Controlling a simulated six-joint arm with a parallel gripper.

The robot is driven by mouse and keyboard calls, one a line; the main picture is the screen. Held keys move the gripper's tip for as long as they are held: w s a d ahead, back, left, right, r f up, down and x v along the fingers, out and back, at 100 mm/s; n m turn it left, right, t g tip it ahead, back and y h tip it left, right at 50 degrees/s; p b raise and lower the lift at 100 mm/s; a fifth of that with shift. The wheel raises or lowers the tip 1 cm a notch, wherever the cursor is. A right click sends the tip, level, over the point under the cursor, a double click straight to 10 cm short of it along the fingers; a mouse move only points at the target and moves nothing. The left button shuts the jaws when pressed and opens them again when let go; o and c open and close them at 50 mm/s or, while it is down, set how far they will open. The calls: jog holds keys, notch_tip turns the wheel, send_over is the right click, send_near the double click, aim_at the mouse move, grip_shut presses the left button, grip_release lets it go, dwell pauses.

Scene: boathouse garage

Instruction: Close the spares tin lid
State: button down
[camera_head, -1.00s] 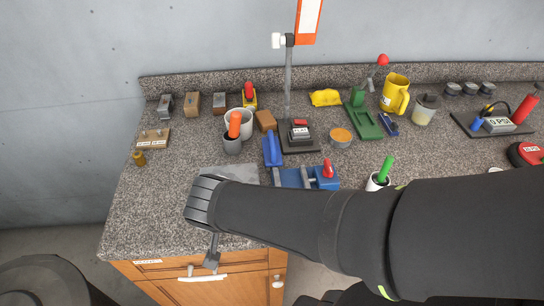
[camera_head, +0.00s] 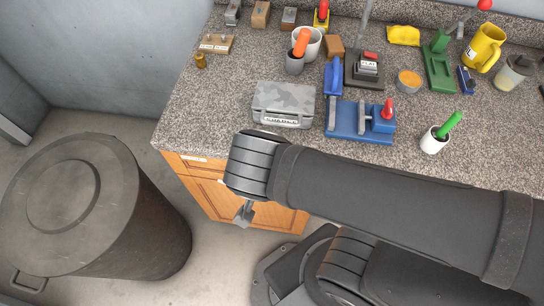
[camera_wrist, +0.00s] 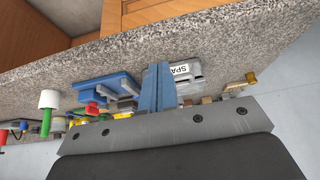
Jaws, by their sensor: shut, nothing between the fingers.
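The spares tin (camera_head: 284,104) is a grey camouflage-patterned box with a white label on its front. It stands near the counter's front edge. Its lid (camera_head: 286,92) looks lowered over the box; whether a small gap is left I cannot tell. In the wrist view the tin (camera_wrist: 186,72) shows partly behind my fingers, with the letters "SPA" readable. My gripper (camera_head: 243,215) is in front of the counter, below its edge and apart from the tin. In the wrist view its blue fingers (camera_wrist: 157,85) are together and empty.
A blue clamp fixture (camera_head: 360,121) stands right of the tin, with a blue upright piece (camera_head: 333,77) behind. A white cup with a green handle (camera_head: 434,140) is further right. Wooden drawers (camera_head: 205,172) lie below the counter. A large dark bin (camera_head: 90,215) stands at left.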

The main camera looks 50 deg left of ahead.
jog(key=m, duration=0.1)
notch_tip(320, 180, up, 11)
jog(key=m+g+h, duration=0.6)
jog(key=m, duration=1.1)
send_over(281, 112)
jog(key=x, duration=1.3)
jog(key=shift+w+f, duration=0.25)
jog(key=shift+f, duration=0.25)
jog(key=shift+f, duration=0.15)
jog(key=v, duration=1.4)
jog(key=shift+s, duration=0.2)
